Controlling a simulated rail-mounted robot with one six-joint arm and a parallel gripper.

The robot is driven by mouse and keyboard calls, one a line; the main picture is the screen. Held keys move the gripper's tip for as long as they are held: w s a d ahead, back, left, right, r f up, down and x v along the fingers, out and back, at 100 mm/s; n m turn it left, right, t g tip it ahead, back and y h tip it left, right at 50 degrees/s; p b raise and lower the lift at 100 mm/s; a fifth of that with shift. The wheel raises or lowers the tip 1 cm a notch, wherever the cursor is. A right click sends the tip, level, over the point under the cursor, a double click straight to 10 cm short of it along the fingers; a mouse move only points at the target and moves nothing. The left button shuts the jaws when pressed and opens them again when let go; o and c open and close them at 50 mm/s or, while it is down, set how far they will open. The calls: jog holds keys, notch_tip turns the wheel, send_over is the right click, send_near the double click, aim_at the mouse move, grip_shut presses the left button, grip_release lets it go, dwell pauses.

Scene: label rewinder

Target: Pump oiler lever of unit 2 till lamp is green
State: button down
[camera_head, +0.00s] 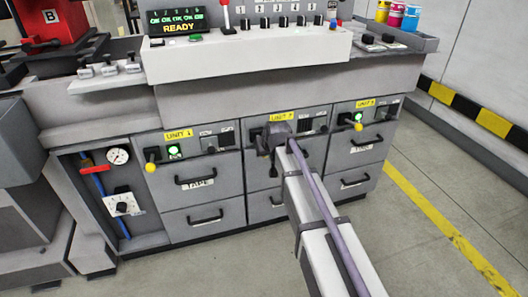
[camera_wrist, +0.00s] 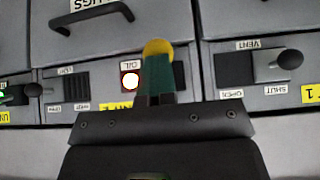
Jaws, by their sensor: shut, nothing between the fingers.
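The unit 2 panel carries a yellow label (camera_head: 281,117) in the head view; my gripper (camera_head: 266,146) is in front of it and hides its lever and lamp there. In the wrist view, which is upside down, the oiler lever's yellow knob (camera_wrist: 158,46) shows just past the tips of my dark green fingers (camera_wrist: 156,62). The fingers are shut with nothing between them and overlap the knob in the picture; I cannot tell whether they touch it. The lever's stem is hidden. The OIL lamp (camera_wrist: 130,80) beside it glows white with a reddish rim, not green.
Unit 1 has a green lamp (camera_head: 174,151) and a yellow-knobbed lever (camera_head: 151,167). Unit 3 also has a green lamp (camera_head: 358,117). Drawers with protruding black handles (camera_head: 195,181) lie below the panels. A vent knob (camera_wrist: 278,65) protrudes nearby. The floor in front is clear.

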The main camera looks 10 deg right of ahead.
jog(key=p+v, duration=1.1)
jog(key=v, duration=0.3)
jog(key=shift+w, duration=0.2)
jog(key=shift+r, duration=0.1)
jog(key=w+r+g+p, duration=0.4)
jog(key=w+r+p, duration=0.2)
jog(key=p, duration=0.3)
jog(key=shift+w+d+r+p, duration=0.25)
jog(key=shift+w+r+p, duration=0.15)
jog(key=shift+w, duration=0.1)
